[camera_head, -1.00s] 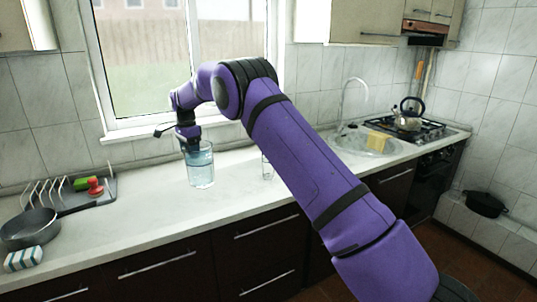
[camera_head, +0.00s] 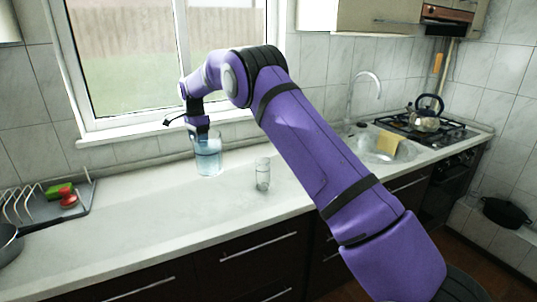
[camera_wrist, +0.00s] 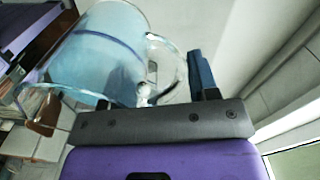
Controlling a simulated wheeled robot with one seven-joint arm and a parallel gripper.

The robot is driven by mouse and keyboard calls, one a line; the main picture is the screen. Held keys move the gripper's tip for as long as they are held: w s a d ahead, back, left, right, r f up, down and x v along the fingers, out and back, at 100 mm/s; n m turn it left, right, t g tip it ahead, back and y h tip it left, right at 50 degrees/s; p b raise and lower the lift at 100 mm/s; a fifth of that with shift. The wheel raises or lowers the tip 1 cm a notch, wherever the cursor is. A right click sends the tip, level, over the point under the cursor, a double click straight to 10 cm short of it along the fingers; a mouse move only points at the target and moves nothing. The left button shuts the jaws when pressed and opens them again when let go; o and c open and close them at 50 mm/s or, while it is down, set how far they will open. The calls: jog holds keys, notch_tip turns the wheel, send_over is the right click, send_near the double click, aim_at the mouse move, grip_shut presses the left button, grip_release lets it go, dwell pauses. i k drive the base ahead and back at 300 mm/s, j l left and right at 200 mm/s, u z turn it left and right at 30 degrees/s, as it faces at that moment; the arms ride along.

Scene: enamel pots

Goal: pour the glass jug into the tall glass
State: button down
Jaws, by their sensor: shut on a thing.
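The glass jug (camera_head: 208,158) holds pale blue liquid and hangs upright from my gripper (camera_head: 199,131) at the back of the counter, near the window. In the wrist view the jug (camera_wrist: 100,55) fills the upper left, and its clear handle is at my gripper (camera_wrist: 178,85). My gripper is shut on the jug. The tall glass (camera_head: 263,174) stands upright on the counter, to the right of the jug and apart from it. It looks empty.
A dish rack (camera_head: 45,212) with a green and a red item stands at the left. A sink (camera_head: 375,143) with a yellow cloth and a stove with a kettle (camera_head: 426,113) are at the right. The counter (camera_head: 150,235) in front is clear.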

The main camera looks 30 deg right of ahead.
aim_at(263, 174)
jog(key=i+l, duration=0.3)
jog(key=l, duration=0.15)
jog(key=i+l, duration=0.3)
jog(key=l, duration=0.2)
